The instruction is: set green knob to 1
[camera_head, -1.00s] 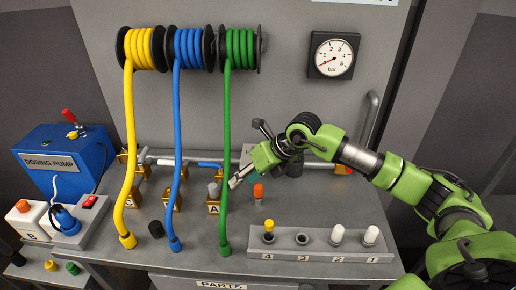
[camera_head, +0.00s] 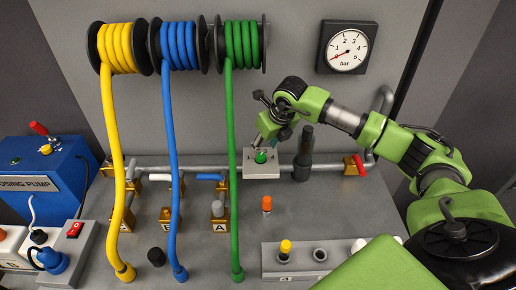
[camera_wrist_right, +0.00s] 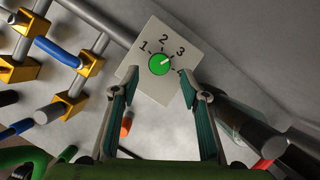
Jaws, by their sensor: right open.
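The green knob (camera_head: 261,157) sits on a light grey plate (camera_head: 249,171) at the back of the bench. In the right wrist view the knob (camera_wrist_right: 159,64) is round, on its plate (camera_wrist_right: 150,88) marked 1, 2, 3 and a partly hidden digit. Its pale mark points up and right, roughly toward the 3. My right gripper (camera_head: 270,139) is just above the knob. In the wrist view its open fingers (camera_wrist_right: 159,80) are apart, one toward each side of the knob, with nothing between them. My left gripper is not in view.
Yellow, blue and green hoses hang from reels; the green hose (camera_head: 233,190) runs just left of the knob plate. A dark upright cylinder (camera_head: 303,158) stands right of it. Pipes with brass valves line the back. An orange-topped peg (camera_head: 267,204) and a socket block (camera_head: 345,252) are in front.

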